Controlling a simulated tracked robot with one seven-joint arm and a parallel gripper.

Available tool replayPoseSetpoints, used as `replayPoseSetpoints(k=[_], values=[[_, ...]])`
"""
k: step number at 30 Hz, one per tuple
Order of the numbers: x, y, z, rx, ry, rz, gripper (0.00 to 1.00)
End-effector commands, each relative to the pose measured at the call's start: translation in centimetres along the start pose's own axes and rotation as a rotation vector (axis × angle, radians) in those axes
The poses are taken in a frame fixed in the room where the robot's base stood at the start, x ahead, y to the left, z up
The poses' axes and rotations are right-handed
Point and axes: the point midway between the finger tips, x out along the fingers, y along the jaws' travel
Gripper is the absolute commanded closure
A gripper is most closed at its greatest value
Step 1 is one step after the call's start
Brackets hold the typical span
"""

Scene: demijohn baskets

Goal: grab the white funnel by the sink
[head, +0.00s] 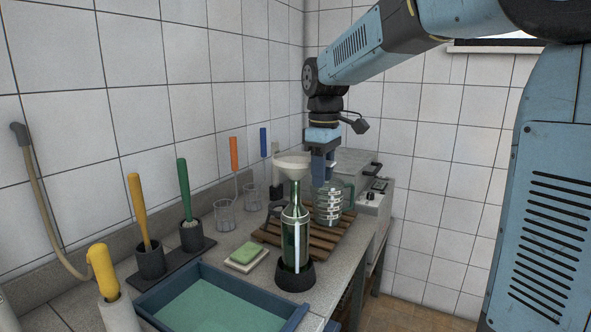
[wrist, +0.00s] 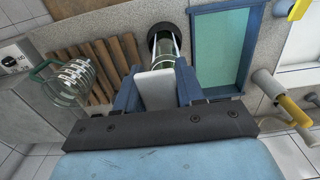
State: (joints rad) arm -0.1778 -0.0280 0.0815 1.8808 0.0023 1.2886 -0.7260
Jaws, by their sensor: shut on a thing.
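The white funnel (head: 293,164) is upright at the green bottle (head: 294,240), its spout in line with the bottle's neck. Whether the spout is inside the neck is unclear. My gripper (head: 322,172) points down just right of the funnel's bowl in the head view. In the wrist view my gripper (wrist: 157,95) is shut on the white funnel (wrist: 155,88), which shows as a pale flat piece between the blue fingers. The bottle (wrist: 166,60) shows beyond it. The rest of the funnel is hidden there.
The bottle stands in a dark round base (head: 294,278). A blue basin (head: 165,296) lies front left, with a sponge (head: 243,254) behind it. A wooden rack (head: 340,236) and a glass jug (head: 328,204) are close behind the gripper. Brushes in holders line the left wall.

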Motion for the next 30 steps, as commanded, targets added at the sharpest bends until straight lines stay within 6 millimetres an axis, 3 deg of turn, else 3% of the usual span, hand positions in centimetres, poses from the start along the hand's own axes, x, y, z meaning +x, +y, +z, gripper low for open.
replayPoseSetpoints(k=[11,24,30], values=[[-0.9,0.0,0.0,0.000,0.001,0.001,0.91],[-8.2,0.0,-0.1,-0.001,0.002,0.002,0.91],[-9.8,0.0,-0.1,-0.001,0.001,0.001,0.91]])
